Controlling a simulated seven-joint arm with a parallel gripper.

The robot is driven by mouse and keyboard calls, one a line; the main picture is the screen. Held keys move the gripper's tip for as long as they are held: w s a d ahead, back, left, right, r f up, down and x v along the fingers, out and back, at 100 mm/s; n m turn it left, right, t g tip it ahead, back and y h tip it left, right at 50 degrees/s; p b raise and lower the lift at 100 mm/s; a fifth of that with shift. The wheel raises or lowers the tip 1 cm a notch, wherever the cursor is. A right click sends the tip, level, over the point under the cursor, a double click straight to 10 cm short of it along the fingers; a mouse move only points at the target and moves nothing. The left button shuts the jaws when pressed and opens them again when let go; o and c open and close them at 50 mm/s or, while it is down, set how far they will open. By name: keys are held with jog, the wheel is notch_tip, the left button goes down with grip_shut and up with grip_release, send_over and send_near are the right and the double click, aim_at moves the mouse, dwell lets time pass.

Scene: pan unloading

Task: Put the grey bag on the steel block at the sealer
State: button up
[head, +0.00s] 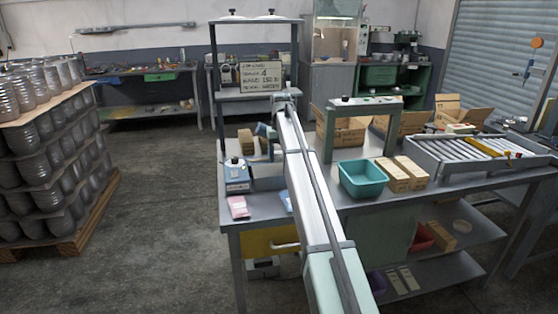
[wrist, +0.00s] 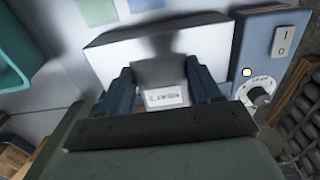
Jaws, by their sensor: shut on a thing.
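My gripper (wrist: 164,88) is shut on the grey bag (wrist: 165,72), which shows between its two dark fingers in the wrist view with a small white printed label low on it. Behind the fingers lies the bright steel block (wrist: 108,52). The bag overlaps the block in this view; I cannot tell whether it touches it. The blue sealer (wrist: 262,45) has a switch and a round dial at the right. In the head view the sealer (head: 237,179) stands at the bench's left end, and my gripper (head: 266,141) is above and beyond it. The bag is not clear there.
A pink packet (head: 237,207) lies in front of the sealer. A teal bin (head: 362,178) and tan cartons (head: 399,175) stand to the right of my arm.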

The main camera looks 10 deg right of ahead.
aim_at(279, 168)
jog(key=w, duration=0.3)
jog(key=shift+s+f, duration=0.1)
jog(key=shift+f, duration=1.6)
jog(key=shift+f, duration=0.5)
jog(key=o, duration=1.2)
jog(key=shift+r, duration=0.1)
notch_tip(279, 168, up, 13)
jog(key=shift+f, duration=0.1)
